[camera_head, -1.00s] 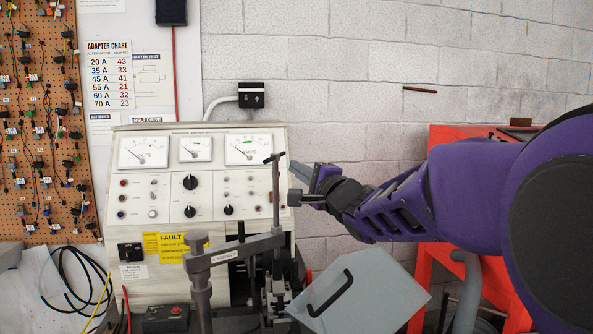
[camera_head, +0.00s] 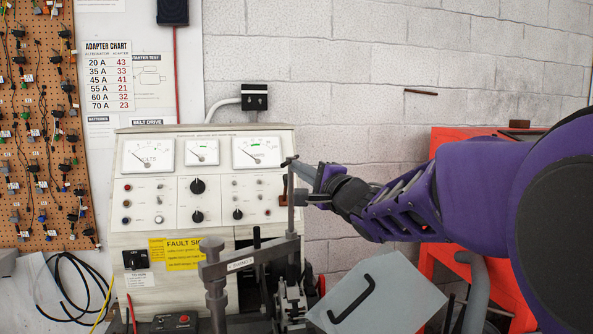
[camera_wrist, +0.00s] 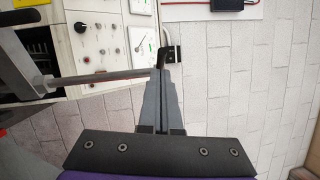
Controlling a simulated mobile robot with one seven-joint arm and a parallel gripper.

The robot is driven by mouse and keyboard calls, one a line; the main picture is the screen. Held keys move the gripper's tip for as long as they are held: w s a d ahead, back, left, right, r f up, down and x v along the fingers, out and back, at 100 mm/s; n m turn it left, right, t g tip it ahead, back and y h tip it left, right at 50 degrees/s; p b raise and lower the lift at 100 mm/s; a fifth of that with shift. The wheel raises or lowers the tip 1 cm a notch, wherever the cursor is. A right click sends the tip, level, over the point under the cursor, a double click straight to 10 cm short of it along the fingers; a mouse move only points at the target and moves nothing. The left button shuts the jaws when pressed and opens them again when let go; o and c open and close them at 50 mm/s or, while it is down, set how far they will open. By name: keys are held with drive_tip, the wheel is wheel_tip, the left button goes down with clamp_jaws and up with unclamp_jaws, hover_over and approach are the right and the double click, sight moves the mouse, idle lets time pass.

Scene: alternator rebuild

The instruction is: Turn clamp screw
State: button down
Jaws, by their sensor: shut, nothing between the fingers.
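The clamp screw (camera_head: 291,205) is a thin upright grey rod with a short dark cross handle (camera_head: 289,161) at its top. It stands on the grey clamp arm (camera_head: 238,262) in front of the test bench. My gripper (camera_head: 303,181) is shut and empty, just right of the rod, slightly below the handle. Whether the fingertips touch the screw I cannot tell.
The test bench (camera_head: 150,215) with meters and knobs stands behind the screw. A grey-blue panel with a black handle (camera_head: 400,295) is tilted below my arm. A red cabinet (camera_head: 440,140) stands at the right. Cables (camera_head: 75,285) hang at the left. Bare wall shows above my arm.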

drive_tip(key=shift+a, duration=0.1)
idle(0.5)
drive_tip(key=shift+a+m+t+h+b, duration=0.3)
drive_tip(key=shift+a+m+h+b, duration=0.25)
drive_tip(key=shift+b, duration=0.3)
drive_tip(key=h+b, duration=0.1)
drive_tip(key=a+m+t+h+b, duration=0.1)
drive_tip(key=b, duration=0.1)
drive_tip(key=shift+a+r, duration=0.15)
drive_tip(key=shift+a, duration=0.1)
